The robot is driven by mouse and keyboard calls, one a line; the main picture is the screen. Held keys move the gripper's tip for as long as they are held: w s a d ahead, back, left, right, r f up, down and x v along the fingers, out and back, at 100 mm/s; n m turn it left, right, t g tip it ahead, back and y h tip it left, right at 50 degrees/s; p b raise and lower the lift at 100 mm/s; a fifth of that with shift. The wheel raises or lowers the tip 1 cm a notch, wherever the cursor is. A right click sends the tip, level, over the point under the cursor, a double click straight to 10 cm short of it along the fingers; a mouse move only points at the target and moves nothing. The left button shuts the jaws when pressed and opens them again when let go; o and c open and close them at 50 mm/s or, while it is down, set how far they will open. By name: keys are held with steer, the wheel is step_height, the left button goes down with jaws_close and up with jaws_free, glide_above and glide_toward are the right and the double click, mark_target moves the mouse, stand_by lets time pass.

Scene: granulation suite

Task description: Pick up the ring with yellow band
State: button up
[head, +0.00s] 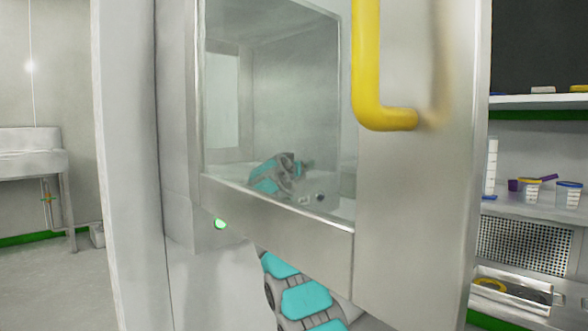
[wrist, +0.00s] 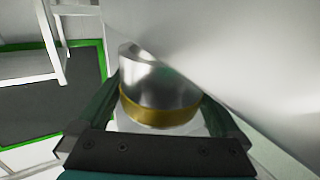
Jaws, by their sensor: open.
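In the wrist view, the ring with yellow band (wrist: 157,90) is a shiny metal cylinder with a dull yellow band around its near, lower part. It sits between the two dark fingers of my gripper (wrist: 163,95). The fingers are spread, one on each side of it, and I cannot tell whether either touches it. A pale surface shows below the ring, and a white sloping surface covers its upper right side. In the head view, my arm shows in part through a clear window, and I cannot make out the ring there.
A steel door with a yellow handle (head: 385,118) stands close in front in the head view, beside the clear window (head: 300,80). Shelves (head: 545,208) at right hold small cups (head: 568,194) and a tray (head: 515,305). A white sink (head: 30,160) stands at left; floor there is clear.

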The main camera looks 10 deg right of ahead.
steer(key=shift+w+d+f, duration=0.1)
steer(key=shift+w+d, duration=0.05)
steer(key=shift+w, duration=0.25)
jaws_close()
stand_by(0.7)
steer(key=shift+r, duration=0.2)
